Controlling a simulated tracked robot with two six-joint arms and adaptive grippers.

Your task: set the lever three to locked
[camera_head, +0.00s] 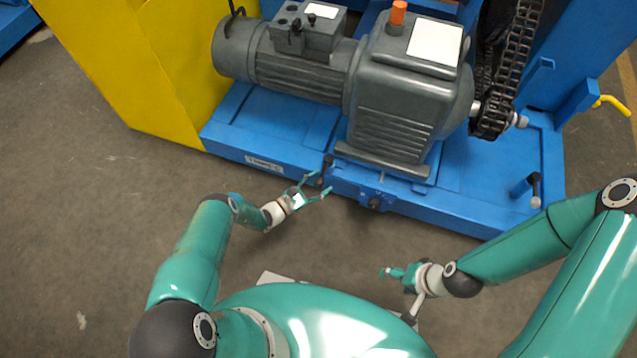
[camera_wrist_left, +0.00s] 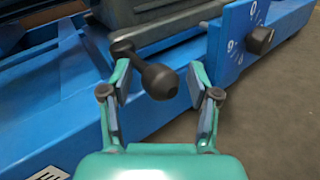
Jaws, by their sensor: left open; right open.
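A dark lever with a rounded knob end (camera_wrist_left: 160,80) stands at the front edge of the blue base; in the head view it is a small dark shape (camera_head: 327,163). My left gripper (camera_head: 320,183) is open at this lever. In the left wrist view the lever's knob lies between the two open fingers (camera_wrist_left: 160,72), with gaps visible on both sides. I cannot read a label naming this lever. A second dark-topped lever (camera_head: 534,188) stands at the right end of the base. My right gripper (camera_head: 384,272) is open, low over the floor, away from the levers.
A black round knob with white dial marks (camera_wrist_left: 261,40) sits on the base front, right of the lever; it also shows in the head view (camera_head: 374,203). The grey motor and gearbox (camera_head: 395,110) stand behind. A yellow panel (camera_head: 150,70) is at left. The floor in front is clear.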

